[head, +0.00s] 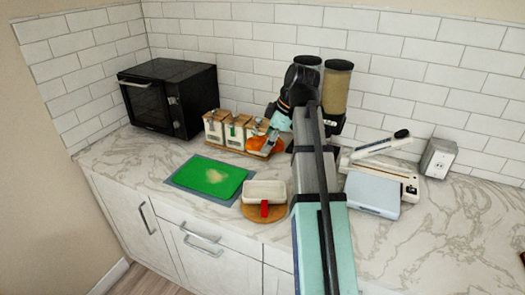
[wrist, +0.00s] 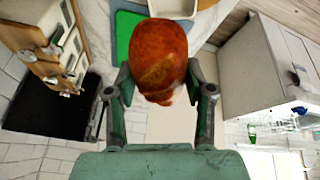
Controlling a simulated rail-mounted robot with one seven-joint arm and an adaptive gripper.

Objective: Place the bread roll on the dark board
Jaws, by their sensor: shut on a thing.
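The bread roll (wrist: 160,55) is orange-brown and rounded. My gripper (wrist: 158,88) is shut on it, with one finger on each side, in the wrist view. In the head view the roll (head: 260,145) is held in front of the row of white-fronted containers, partly covered by my gripper (head: 268,141). A dark blue-grey board (head: 181,184) lies on the counter to the left of the roll and nearer the front. The green board also shows in the wrist view (wrist: 124,35).
A white dish (head: 264,190) and a red item (head: 264,209) are on a round wooden board (head: 249,212), right of the green board. A black oven (head: 165,97) stands back left. Wooden-topped containers (head: 213,127) stand behind. My arm hides some counter.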

